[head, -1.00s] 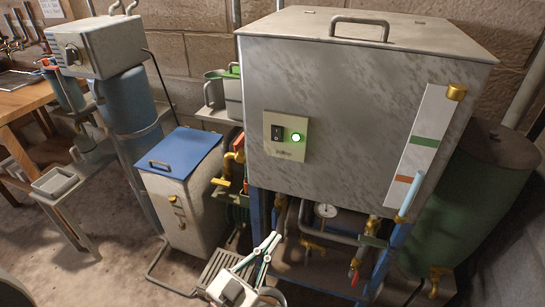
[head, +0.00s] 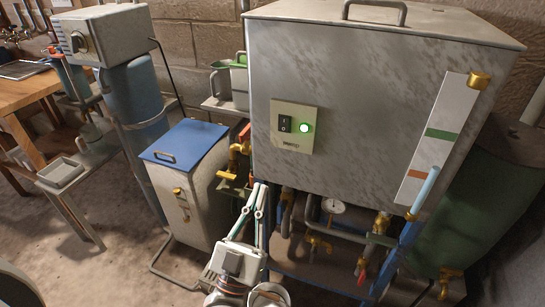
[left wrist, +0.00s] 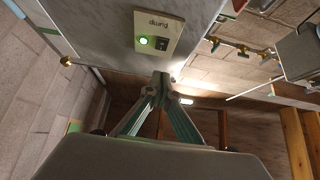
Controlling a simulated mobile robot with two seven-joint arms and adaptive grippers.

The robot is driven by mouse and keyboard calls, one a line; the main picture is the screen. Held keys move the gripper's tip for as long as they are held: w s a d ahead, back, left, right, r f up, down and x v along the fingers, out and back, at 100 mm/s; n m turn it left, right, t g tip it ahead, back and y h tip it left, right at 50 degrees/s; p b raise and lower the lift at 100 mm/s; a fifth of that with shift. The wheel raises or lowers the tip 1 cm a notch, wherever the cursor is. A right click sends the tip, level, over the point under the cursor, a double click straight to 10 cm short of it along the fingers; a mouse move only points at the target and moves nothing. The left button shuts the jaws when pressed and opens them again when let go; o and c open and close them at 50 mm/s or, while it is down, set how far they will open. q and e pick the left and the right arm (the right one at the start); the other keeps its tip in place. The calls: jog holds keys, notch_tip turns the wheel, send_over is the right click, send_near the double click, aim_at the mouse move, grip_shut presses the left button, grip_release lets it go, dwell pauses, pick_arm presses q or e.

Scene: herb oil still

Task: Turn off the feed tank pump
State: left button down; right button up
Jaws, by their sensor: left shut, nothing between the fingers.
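The feed tank (head: 400,100) is a large grey metal box on blue legs. On its front is a cream switch plate (head: 292,142) with a black rocker switch (head: 285,123) and a lit green lamp (head: 306,127). In the left wrist view the plate (left wrist: 170,28) reads "Pump", with the green lamp (left wrist: 143,40) lit and the rocker switch (left wrist: 162,43) beside it. My left gripper (head: 262,187) is shut and empty, below and left of the plate, apart from it. It also shows in the left wrist view (left wrist: 162,78). My right gripper is not in view.
A blue-lidded grey box (head: 184,175) stands left of my left gripper. Pipes with brass valves and a gauge (head: 334,206) run under the tank. A green barrel (head: 468,200) stands at right. A wooden table (head: 28,92) is at far left.

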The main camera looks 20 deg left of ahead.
pick_arm(q)
jog(key=p, duration=0.1)
send_near(283, 127)
notch_tip(283, 127, up, 4)
jog(key=w, duration=0.4)
jog(key=shift+w+f+b, duration=0.2)
jog(key=shift+f+b, duration=0.1)
jog(key=shift+w, duration=0.1)
